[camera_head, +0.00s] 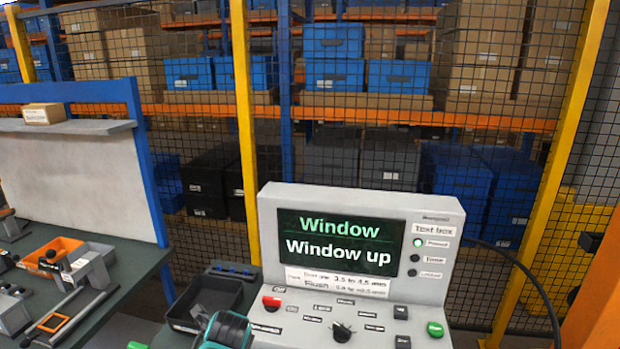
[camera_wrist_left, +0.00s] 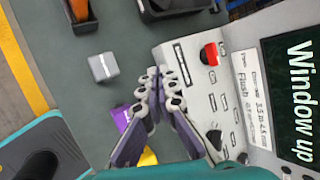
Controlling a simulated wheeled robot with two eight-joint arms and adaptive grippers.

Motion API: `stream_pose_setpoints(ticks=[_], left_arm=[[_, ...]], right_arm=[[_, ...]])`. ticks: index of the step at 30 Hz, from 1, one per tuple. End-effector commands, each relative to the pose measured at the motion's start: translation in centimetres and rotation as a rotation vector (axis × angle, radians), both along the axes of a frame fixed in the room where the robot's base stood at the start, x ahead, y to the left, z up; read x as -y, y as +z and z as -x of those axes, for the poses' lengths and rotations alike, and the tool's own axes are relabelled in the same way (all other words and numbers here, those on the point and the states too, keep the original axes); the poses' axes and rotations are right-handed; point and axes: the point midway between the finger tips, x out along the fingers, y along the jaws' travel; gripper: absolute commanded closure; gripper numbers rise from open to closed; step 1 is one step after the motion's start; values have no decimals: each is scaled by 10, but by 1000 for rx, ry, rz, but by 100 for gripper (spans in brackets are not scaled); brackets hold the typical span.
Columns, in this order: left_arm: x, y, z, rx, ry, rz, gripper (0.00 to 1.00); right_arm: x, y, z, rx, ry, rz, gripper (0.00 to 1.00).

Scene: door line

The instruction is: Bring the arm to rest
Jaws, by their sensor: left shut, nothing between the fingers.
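My left gripper (camera_wrist_left: 164,82) shows in the left wrist view, its jointed fingers drawn together with nothing between them. It is above the bench, beside the left edge of the grey test box (camera_wrist_left: 182,60). I cannot tell whether it touches the box. In the head view a teal part of my left arm (camera_head: 228,330) shows at the bottom, in front of the box; its fingers are hidden there. The test box (camera_head: 270,215) has a screen (camera_head: 340,243) reading "Window" and "Window up", with a green light lit beside it. My right gripper is not in view.
A red switch (camera_wrist_left: 209,54) and a black knob (camera_head: 341,332) stand on the panel. A small grey block (camera_wrist_left: 103,67) and a purple item (camera_wrist_left: 121,118) lie near my fingers. A black tray (camera_head: 205,305) is left of the box. A mesh fence stands behind.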

Motion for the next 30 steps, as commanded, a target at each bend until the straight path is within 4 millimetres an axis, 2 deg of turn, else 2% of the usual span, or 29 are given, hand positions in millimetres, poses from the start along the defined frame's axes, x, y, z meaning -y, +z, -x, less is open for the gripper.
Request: stream_pose_setpoints(ticks=[1,5,9,12,15,21,30], left_arm=[[-2,4,24,25,122,119,100],[-1,9,77,83,467,447,100],[3,3,130,126,839,781,100],[7,-4,160,145,1070,976,100],[11,-11,180,152,1243,1117,100],[14,-17,196,157,1398,1236,100],[15,-17,196,157,1403,1241,100]], right_arm=[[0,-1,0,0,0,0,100],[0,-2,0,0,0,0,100],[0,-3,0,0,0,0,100],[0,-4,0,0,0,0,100],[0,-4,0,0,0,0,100],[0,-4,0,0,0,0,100],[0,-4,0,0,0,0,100]])
